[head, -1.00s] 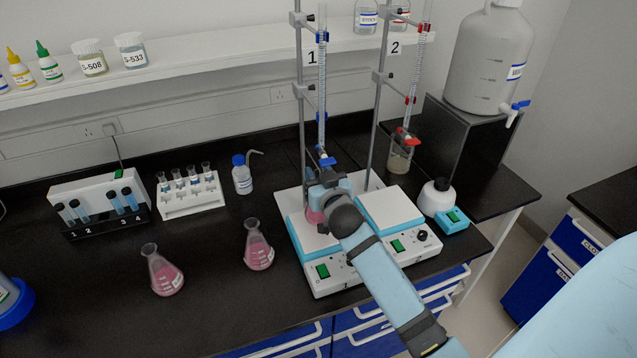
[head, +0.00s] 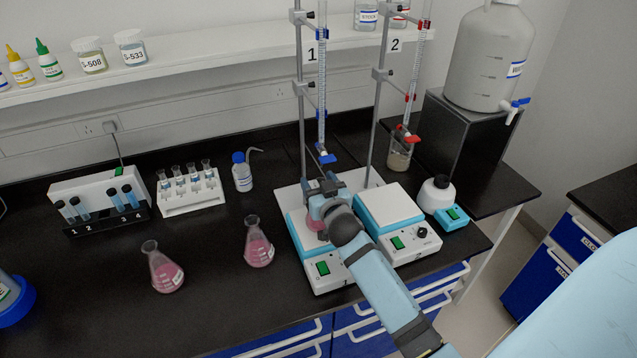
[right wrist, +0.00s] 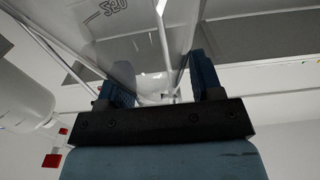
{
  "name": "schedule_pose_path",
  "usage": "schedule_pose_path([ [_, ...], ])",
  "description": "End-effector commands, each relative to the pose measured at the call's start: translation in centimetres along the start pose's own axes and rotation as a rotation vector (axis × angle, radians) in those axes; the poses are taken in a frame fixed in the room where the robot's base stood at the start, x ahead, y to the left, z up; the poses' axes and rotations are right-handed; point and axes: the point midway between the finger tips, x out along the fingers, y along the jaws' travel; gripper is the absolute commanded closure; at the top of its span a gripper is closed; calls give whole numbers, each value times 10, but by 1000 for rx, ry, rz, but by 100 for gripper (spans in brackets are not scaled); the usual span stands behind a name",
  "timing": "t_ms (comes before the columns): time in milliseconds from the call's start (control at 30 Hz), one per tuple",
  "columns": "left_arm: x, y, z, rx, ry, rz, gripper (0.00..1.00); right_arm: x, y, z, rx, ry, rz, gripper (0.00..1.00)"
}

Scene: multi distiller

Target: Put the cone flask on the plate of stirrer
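A cone flask (head: 315,224) with pink liquid is at the plate of stirrer 1 (head: 299,234), under burette 1. My right gripper (head: 325,188) is at its neck, and my wrist hides much of the flask. In the right wrist view, the clear flask (right wrist: 115,28) narrows to a neck between the two dark fingers of the gripper (right wrist: 162,85), which look closed around it. The flask bottom is at or just above the plate; I cannot tell if they touch. My left gripper is not in view.
Two more pink flasks (head: 162,270) (head: 258,246) stand on the bench to the left. Stirrer 2 (head: 391,207) is close on the right. Burette 1 (head: 322,85) hangs above, with stand rods behind.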

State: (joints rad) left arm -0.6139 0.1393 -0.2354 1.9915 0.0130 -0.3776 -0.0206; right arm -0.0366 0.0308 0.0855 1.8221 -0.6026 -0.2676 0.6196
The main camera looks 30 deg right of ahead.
Motion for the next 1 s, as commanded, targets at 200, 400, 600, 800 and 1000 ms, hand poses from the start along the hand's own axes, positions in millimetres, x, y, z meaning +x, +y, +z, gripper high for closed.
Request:
schedule_pose_path([
  [200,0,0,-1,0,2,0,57,-9,0,-1,1,-1,0,40],
  [400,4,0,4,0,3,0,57,-50,0,0,2,-2,0,40],
  [600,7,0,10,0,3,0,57,-91,0,0,2,-1,1,40],
  [800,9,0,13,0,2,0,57,-115,0,-2,1,-1,1,40],
  [1000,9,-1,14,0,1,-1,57,-120,0,-3,1,1,1,40],
])
